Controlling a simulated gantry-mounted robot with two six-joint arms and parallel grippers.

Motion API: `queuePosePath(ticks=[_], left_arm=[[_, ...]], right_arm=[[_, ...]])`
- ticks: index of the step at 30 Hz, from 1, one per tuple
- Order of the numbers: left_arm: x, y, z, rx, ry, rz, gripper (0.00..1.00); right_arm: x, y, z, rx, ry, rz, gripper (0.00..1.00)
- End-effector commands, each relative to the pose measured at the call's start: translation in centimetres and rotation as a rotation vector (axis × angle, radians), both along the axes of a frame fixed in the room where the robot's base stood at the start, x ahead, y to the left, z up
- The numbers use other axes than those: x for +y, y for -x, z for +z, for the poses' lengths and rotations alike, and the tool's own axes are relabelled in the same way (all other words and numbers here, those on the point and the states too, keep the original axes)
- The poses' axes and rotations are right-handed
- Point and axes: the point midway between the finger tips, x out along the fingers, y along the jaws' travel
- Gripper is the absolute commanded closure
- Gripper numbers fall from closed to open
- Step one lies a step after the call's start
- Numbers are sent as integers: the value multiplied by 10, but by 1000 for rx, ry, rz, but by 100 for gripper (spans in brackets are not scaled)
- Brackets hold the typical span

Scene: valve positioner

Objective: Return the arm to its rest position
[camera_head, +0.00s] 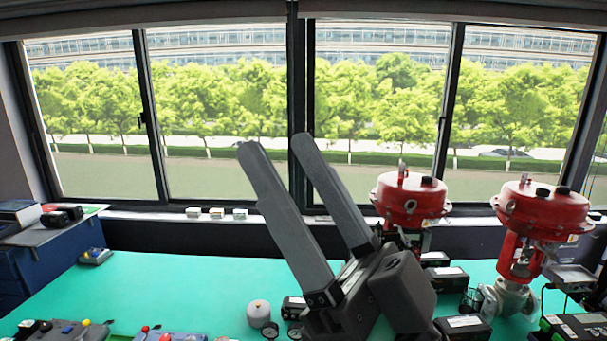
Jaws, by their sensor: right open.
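My right gripper (268,142) is large in the middle of the head view, raised above the table. Its two long grey fingers point up and to the left, apart from each other, with nothing between them. The gripper's dark body hides part of the table's front and some small devices behind it. My left gripper is not in this view.
Two red-topped valves (411,197) (543,210) stand at the right of the green table (180,285). Black boxes (447,279) lie around them. Devices (65,330) line the front left; the table's left middle is clear.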

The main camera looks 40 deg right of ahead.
Motion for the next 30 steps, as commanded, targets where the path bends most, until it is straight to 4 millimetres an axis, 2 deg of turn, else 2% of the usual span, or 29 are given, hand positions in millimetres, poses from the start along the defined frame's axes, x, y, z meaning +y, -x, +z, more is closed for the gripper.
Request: queuePosePath(ticks=[3, 11, 14, 16, 20, 30], left_arm=[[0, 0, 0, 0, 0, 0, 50], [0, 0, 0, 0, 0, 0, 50], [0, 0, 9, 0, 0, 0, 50], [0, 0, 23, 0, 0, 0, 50], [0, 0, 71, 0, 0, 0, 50], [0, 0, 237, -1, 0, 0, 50]], right_arm=[[-11, -2, -5, 55, 27, -125, 46], [-13, -4, -6, 67, 29, -143, 46], [-13, -4, 2, 67, 29, -142, 46], [-13, -4, 17, 67, 28, -141, 46], [-13, -4, 64, 66, 28, -141, 46], [-13, -4, 231, 66, 28, -140, 46]])
